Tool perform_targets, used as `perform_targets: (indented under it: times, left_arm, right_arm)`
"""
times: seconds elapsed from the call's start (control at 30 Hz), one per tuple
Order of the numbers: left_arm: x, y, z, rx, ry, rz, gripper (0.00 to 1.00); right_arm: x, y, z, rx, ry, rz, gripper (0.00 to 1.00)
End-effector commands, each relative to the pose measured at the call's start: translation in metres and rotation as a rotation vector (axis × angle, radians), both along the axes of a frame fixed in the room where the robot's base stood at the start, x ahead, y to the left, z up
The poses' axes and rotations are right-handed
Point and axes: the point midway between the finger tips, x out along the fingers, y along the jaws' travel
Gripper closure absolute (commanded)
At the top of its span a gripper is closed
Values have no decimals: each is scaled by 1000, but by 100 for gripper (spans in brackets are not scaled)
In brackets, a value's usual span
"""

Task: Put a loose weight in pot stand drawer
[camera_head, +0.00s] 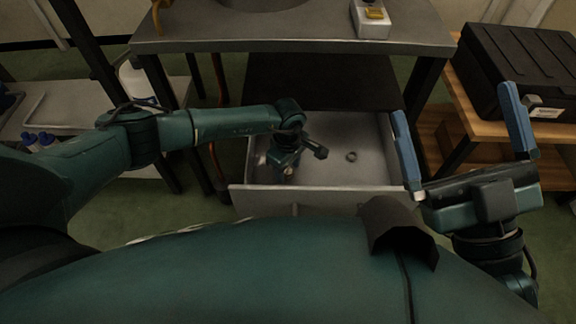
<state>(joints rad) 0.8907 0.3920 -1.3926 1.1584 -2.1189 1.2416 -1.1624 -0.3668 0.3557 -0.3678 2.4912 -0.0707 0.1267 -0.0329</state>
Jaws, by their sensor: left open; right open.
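The pot stand drawer (340,174) is pulled open under the metal stand. A small round grey piece (351,157), which looks like a loose weight, lies on the drawer floor right of the middle. My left gripper (281,168) reaches down into the left part of the drawer, apart from that piece. Its fingers are small and dark in this view, and it is open; whether anything lies under it is hidden. My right gripper (456,104) is open and empty, its blue fingers spread wide and pointing up, to the right of the drawer.
The metal stand (290,46) has a small white box with a yellow top (372,16) on it. A black case (520,65) sits on a wooden shelf unit (470,103) at right. A grey shelf (85,132) with bottles stands at left. My body fills the foreground.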

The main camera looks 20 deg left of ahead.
Motion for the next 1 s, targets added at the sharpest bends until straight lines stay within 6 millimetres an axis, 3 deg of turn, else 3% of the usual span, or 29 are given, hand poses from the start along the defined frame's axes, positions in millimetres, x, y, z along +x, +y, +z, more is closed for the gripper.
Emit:
perform_targets:
  times: [0.23, 0.5, 0.7, 1.0]
  left_arm:
    - [1, 0, 16, -1, -2, 0, 50]
    - [1, 1, 75, 0, -2, 0, 50]
    - [1, 0, 109, 0, -2, 0, 50]
    - [0, 0, 123, 0, 0, 0, 50]
  right_arm:
    - [1, 0, 2, 2, 41, -1, 2]
    - [-7, 4, -36, 30, 320, -5, 2]
    - [-12, 5, -50, 28, 414, -14, 2]
    - [-11, 4, -51, 11, 407, -26, 2]
